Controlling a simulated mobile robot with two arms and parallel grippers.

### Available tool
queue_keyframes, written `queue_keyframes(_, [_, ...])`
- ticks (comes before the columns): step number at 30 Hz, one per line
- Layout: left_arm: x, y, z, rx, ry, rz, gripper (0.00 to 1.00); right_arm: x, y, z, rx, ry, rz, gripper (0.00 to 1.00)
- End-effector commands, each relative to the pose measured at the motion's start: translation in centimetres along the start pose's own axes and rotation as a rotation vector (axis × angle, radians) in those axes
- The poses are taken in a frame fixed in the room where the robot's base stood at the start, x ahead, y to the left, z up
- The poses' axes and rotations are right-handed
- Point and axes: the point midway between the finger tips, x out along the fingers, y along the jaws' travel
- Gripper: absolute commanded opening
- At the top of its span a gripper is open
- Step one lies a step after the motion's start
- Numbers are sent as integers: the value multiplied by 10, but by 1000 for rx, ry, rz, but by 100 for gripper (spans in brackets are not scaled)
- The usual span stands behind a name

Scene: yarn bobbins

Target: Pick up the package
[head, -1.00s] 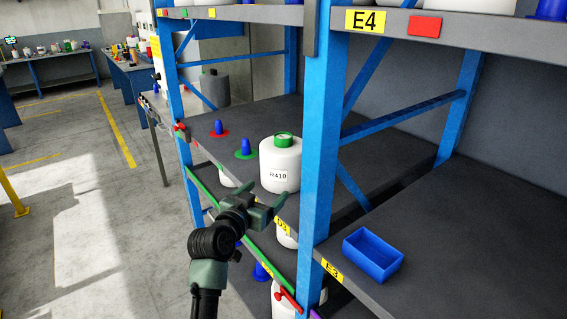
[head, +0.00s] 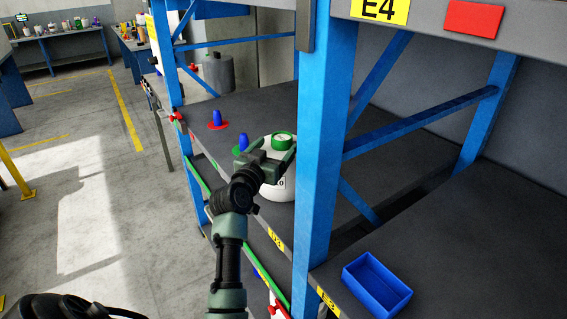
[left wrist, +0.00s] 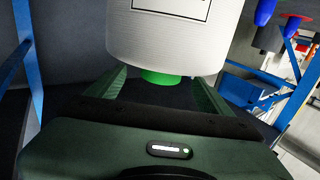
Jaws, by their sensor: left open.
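The package, a white yarn bobbin (head: 278,190) with a green top (head: 282,140), stands upright on the middle shelf near its front edge. My left gripper (head: 272,154) is open in front of it and hides part of its body and label. In the left wrist view the white bobbin (left wrist: 165,40) fills the top of the picture, with its green end (left wrist: 160,77) between the open fingers. Both fingers lie close beside it, and I cannot tell whether they touch it. My right gripper is not in view.
A blue shelf post (head: 322,150) stands just right of the bobbin. A blue open box (head: 377,285) sits on the right shelf. Blue cones on red (head: 217,122) and green (head: 241,148) discs stand left of the bobbin. Shelf space behind it is clear.

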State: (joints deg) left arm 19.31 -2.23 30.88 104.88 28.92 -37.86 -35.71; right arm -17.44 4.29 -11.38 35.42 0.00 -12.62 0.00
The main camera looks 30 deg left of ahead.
Motion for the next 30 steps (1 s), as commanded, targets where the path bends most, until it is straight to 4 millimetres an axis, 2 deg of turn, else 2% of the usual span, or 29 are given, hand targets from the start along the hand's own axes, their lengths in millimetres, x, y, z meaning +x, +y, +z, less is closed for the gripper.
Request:
queue_keyframes(3, [12, -1, -5, -3, 1, 0, 81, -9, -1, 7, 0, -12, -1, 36])
queue_keyframes(7, [31, -2, -9, -4, 0, 0, 81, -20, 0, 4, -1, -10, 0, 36])
queue_keyframes(12, [49, -3, -6, -1, -1, -1, 81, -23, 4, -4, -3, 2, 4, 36])
queue_keyframes(21, [53, -3, -4, 0, -1, 0, 81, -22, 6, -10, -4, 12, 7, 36])
queue_keyframes(30, [53, -3, -4, 0, -1, -1, 0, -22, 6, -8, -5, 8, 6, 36])
